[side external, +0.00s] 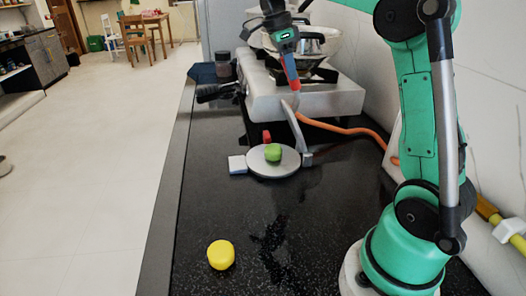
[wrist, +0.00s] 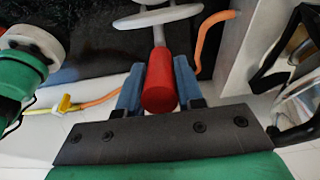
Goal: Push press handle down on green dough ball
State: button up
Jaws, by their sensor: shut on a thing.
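The green dough ball (side external: 273,152) rests on the round grey lower plate of the press (side external: 258,168). The press handle (side external: 294,122) is raised, its grey arm rising from the hinge at the plate's right side. My gripper (side external: 291,80) is up at the handle's top end. In the wrist view, my blue fingers (wrist: 159,88) are shut on the handle's red grip (wrist: 160,90), one on each side. A grey part of the press (wrist: 155,17) shows beyond the grip. The dough ball cannot be made out in the wrist view.
A stove (side external: 320,98) with pots stands behind the press, with an orange hose (side external: 345,130) to its right. A small red thing (side external: 266,136) shows just behind the dough ball. A yellow round thing (side external: 221,254) sits on the front counter, with clear space around it.

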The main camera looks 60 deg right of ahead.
jog(key=shift+w+a+f, duration=0.3)
jog(key=shift+w+a, duration=0.3)
jog(key=shift+w, duration=0.05)
jog(key=shift+w+a+f, duration=0.25)
jog(key=shift+w+a, duration=0.35)
jog(key=shift+w+a+f, duration=0.85)
jog(key=shift+w+a, duration=0.25)
jog(key=shift+a, duration=0.05)
jog(key=shift+w+a+f, duration=1)
jog(key=shift+f, duration=0.05)
